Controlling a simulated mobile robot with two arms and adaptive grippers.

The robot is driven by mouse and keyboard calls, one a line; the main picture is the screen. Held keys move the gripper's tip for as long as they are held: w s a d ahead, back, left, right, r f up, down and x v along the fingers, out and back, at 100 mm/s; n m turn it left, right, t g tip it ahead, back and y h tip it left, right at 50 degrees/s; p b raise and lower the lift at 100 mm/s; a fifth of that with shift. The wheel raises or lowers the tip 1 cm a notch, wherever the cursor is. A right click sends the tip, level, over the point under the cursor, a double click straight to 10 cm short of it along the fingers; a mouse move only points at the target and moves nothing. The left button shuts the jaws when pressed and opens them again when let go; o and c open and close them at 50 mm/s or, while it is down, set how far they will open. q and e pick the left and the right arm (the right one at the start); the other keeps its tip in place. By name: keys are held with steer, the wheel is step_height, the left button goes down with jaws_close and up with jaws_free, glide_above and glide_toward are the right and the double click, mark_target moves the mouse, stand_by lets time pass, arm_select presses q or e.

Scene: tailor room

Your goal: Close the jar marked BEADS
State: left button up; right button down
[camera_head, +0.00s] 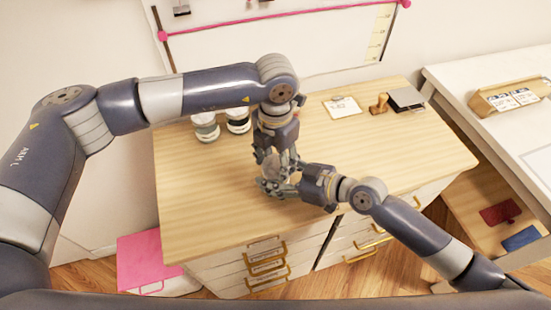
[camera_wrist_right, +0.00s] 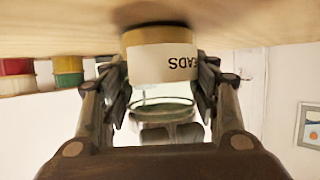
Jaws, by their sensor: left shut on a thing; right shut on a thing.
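The jar marked BEADS (camera_wrist_right: 165,62) shows upside down in the right wrist view, with a white label, pale contents and a clear glass rim. It stands on the wooden table, between the fingers of my right gripper (camera_wrist_right: 160,95). In the head view my right gripper (camera_head: 273,186) reaches it from the right, shut around its side. My left gripper (camera_head: 270,165) comes down from above, shut at the jar's mouth. A dark greenish disc (camera_wrist_right: 163,107) at the rim looks like the lid, held by the left fingers. Whether it is seated cannot be told. The fingers mostly hide the jar in the head view.
Two other jars (camera_head: 205,127) (camera_head: 238,120) stand at the table's back left. A paper card (camera_head: 342,107), a wooden stamp (camera_head: 379,104) and a dark pad (camera_head: 407,98) lie at the back right. The table's (camera_head: 205,205) front left is clear.

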arm_select(q)
steer(key=o, duration=1.2)
steer(key=shift+c, duration=0.2)
steer(key=shift+r, duration=2.25)
steer(key=shift+c, duration=0.2)
steer(key=shift+r+n, duration=1.6)
steer(key=shift+r, duration=0.15)
